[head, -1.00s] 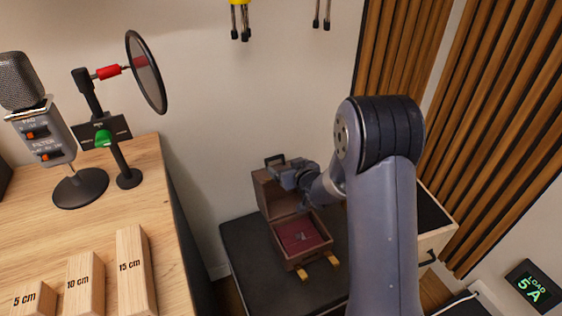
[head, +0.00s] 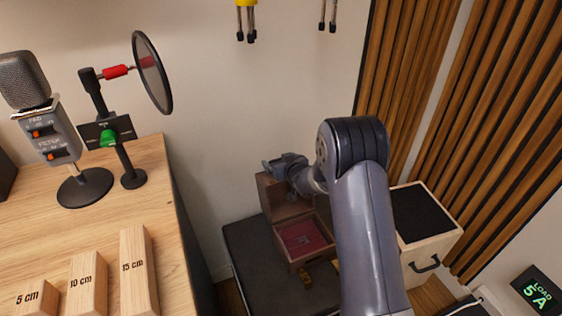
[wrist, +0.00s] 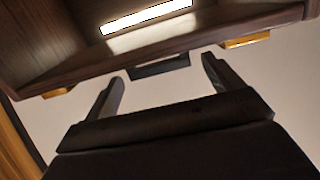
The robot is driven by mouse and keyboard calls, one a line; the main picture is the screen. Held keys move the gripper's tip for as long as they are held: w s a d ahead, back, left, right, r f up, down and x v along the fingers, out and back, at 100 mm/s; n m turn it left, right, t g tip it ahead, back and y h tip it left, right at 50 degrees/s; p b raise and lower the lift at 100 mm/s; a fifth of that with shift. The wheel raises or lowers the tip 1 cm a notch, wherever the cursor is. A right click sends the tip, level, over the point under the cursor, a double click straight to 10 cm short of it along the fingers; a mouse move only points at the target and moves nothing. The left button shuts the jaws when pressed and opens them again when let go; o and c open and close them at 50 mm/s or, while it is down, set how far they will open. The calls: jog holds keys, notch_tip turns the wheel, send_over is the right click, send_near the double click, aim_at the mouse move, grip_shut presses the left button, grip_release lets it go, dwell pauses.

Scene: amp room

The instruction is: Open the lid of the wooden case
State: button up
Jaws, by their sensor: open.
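The wooden case (head: 291,262) stands on a dark-topped surface, and its lid (head: 270,192) is raised, standing up at the back. My gripper (head: 272,168) is at the top edge of the lid. In the wrist view my gripper's two fingers (wrist: 160,88) are spread apart with nothing clamped between them. The dark handle (wrist: 160,68) shows just beyond the fingertips, and the lid's brown underside (wrist: 60,40) fills the top. I cannot tell whether the fingers touch the lid.
My arm crosses the right of the head view and hides part of the case's right side. A light wooden cabinet (head: 432,262) with a black top stands right. A wooden desk (head: 60,225) with a microphone (head: 40,110) and blocks is left. The wall is close behind.

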jog(key=c, duration=1.4)
jog(key=b, duration=0.1)
jog(key=s+b, duration=0.1)
jog(key=shift+d+t+b, duration=0.2)
jog(key=shift+t+b, duration=0.1)
jog(key=b, duration=0.1)
jog(key=s+r+t+b, duration=0.1)
jog(key=b, duration=0.1)
jog(key=shift+s+d+y, duration=0.25)
jog(key=shift+d+y, duration=0.1)
jog(key=shift+y, duration=0.05)
jog(key=shift+s+d+r+t+b, duration=0.3)
jog(key=shift+s+r+t+b, duration=0.3)
jog(key=shift+b, duration=0.4)
jog(key=o, duration=1.4)
jog(key=shift+s, duration=0.1)
jog(key=v, duration=1)
jog(key=shift+s+d+p, duration=0.25)
jog(key=shift+s+p, duration=0.05)
jog(key=shift+p, duration=0.1)
